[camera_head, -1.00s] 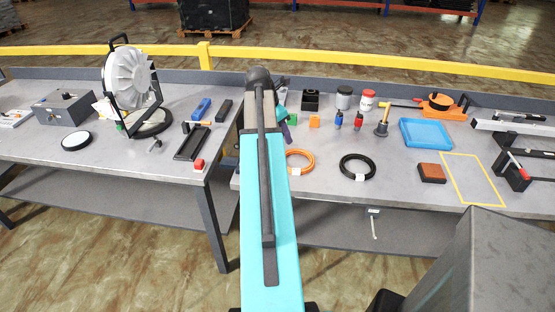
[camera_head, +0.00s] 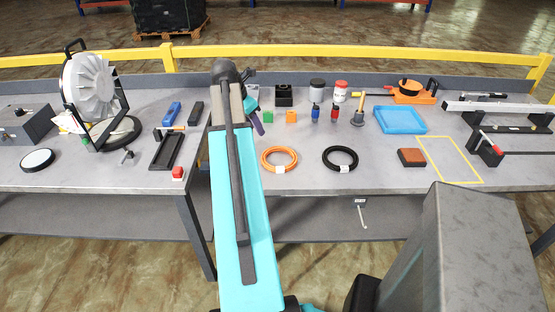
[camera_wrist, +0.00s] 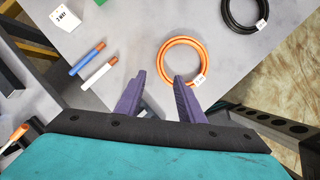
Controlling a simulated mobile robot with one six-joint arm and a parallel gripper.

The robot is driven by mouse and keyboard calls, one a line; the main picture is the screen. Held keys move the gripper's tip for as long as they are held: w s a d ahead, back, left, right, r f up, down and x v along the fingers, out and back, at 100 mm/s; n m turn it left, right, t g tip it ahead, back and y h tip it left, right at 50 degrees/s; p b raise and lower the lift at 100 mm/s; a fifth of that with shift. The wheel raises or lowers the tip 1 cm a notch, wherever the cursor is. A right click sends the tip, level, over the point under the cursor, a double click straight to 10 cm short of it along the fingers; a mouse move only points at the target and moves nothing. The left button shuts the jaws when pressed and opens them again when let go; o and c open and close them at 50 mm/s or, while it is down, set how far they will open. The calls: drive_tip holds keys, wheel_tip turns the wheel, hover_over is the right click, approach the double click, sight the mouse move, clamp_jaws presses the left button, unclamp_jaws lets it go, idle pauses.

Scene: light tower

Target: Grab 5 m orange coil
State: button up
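The orange coil (camera_head: 279,148) lies flat on the right workbench with a white tag on its front edge. It also shows in the wrist view (camera_wrist: 161,60), just beyond the fingertips, with its tag at its lower right. My gripper (camera_head: 258,118) is above the bench, behind and left of the coil in the head view. In the wrist view my gripper (camera_wrist: 158,80) has its two purple fingers apart with nothing between them. The coil is apart from the fingers.
A black coil (camera_head: 340,148) lies right of the orange one. Green and orange blocks (camera_head: 291,116), small bottles (camera_head: 315,112) and a blue tray (camera_head: 400,120) stand farther back. A red-brown block (camera_head: 411,157) sits by a yellow outlined area (camera_head: 450,181). The bench front is mostly clear.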

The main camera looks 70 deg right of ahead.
drive_tip(key=p, duration=0.2)
hover_over(268, 150)
drive_tip(key=w+a, duration=0.1)
drive_tip(key=a, duration=0.1)
drive_tip(key=shift+w+a+f, duration=0.1)
drive_tip(key=shift+f, duration=1.85)
drive_tip(key=shift+w+f, duration=0.1)
drive_tip(key=shift+f, duration=1.8)
drive_tip(key=shift+p+x, duration=0.75)
drive_tip(key=shift+x, duration=1.8)
drive_tip(key=shift+c, duration=0.4)
clamp_jaws()
